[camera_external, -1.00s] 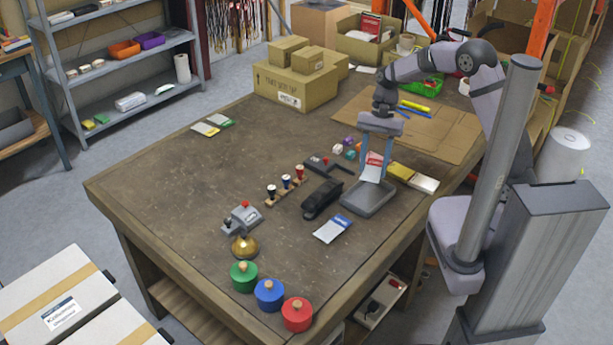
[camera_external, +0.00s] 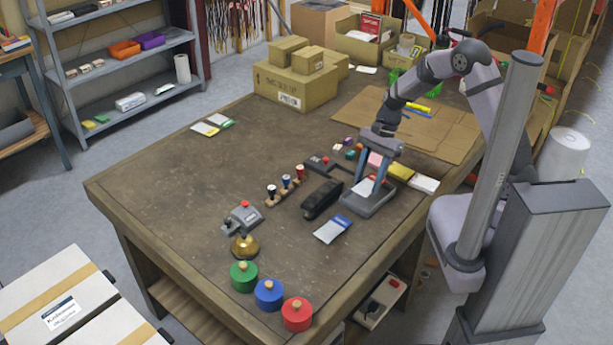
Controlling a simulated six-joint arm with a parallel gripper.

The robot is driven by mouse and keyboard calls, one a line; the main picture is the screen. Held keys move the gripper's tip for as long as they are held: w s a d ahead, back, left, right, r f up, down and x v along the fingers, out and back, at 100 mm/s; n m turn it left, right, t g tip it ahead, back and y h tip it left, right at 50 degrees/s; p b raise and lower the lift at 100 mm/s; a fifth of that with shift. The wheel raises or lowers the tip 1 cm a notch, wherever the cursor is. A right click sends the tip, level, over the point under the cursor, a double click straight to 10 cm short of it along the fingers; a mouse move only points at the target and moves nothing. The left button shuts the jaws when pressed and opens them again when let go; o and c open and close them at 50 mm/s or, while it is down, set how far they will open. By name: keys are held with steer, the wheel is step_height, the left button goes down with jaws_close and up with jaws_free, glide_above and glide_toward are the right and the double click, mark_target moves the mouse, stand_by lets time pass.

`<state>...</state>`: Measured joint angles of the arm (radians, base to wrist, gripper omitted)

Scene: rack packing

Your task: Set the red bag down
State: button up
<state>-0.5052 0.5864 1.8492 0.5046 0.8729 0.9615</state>
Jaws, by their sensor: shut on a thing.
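The red bag (camera_external: 364,187), red and white, is between the blue fingers of my gripper (camera_external: 368,184), which is shut on it. Its pale lower part shows best; the fingers and wrist hide much of the rest. My gripper points down over the grey shallow tray (camera_external: 372,207) near the right side of the table. The bag is low, at or just above the tray floor; I cannot tell whether it touches.
A black device (camera_external: 322,198) stands left of the tray, with a blue-and-white bag (camera_external: 333,229) in front. Yellow (camera_external: 401,172) and white (camera_external: 425,184) packets lie to the right. Small stamps (camera_external: 286,184) stand further left. The left of the table (camera_external: 165,185) is mostly clear.

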mark_target(370, 182)
steer(key=shift+f, duration=2)
steer(key=shift+f, duration=0.1)
steer(key=shift+f, duration=0.1)
steer(key=o, duration=0.9)
steer(key=shift+c, duration=0.2)
steer(key=shift+r, duration=0.2)
steer(key=b+v, duration=0.1)
steer(key=v, duration=1.1)
steer(key=s+d+f+n+t+h, duration=0.1)
steer(key=s+d+n, duration=0.3)
steer(key=d, duration=0.8)
steer(key=s+d+f+n+t+h, duration=0.1)
steer(key=s+d+n, duration=0.4)
steer(key=d, duration=0.7)
steer(key=shift+s+f+t+h, duration=0.4)
steer(key=shift+s+t+h, duration=0.15)
steer(key=shift+s, duration=0.45)
